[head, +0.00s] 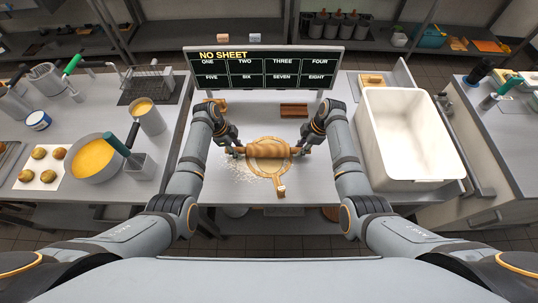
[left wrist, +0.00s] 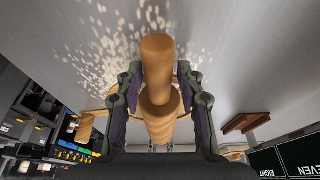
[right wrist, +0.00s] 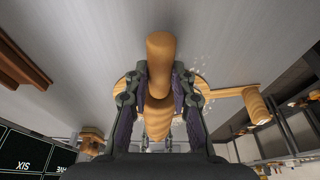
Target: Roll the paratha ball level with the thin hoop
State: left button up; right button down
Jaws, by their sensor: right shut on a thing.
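The wooden rolling pin (head: 268,150) lies crosswise over a round wooden hoop (head: 270,174) with a handle (head: 280,188) pointing toward me. The area inside the hoop is tan; I cannot make out the paratha ball's edge there, and the pin covers the middle. My right gripper (head: 303,149) is shut on the pin's right handle (right wrist: 160,50). My left gripper (head: 234,152) has its fingers on either side of the pin's left handle (left wrist: 157,55), with a gap showing in the left wrist view, so it looks open.
White flour (head: 240,168) is scattered on the counter left of the hoop. A menu board (head: 265,68) reading "NO SHEET" stands behind, with a brown block (head: 293,110) before it. A white bin (head: 410,135) is at the right. A pan of yellow liquid (head: 94,157) and dough balls (head: 48,176) are left.

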pick_arm(q)
jog(key=shift+o, duration=0.5)
jog(key=shift+a, duration=0.1)
pick_arm(e)
jog(key=c, duration=1.1)
grip_release()
jog(key=shift+d, duration=0.15)
jog(key=shift+o, duration=0.2)
pick_arm(q)
jog(key=shift+r, duration=3.5)
pick_arm(e)
jog(key=shift+r, duration=3.55)
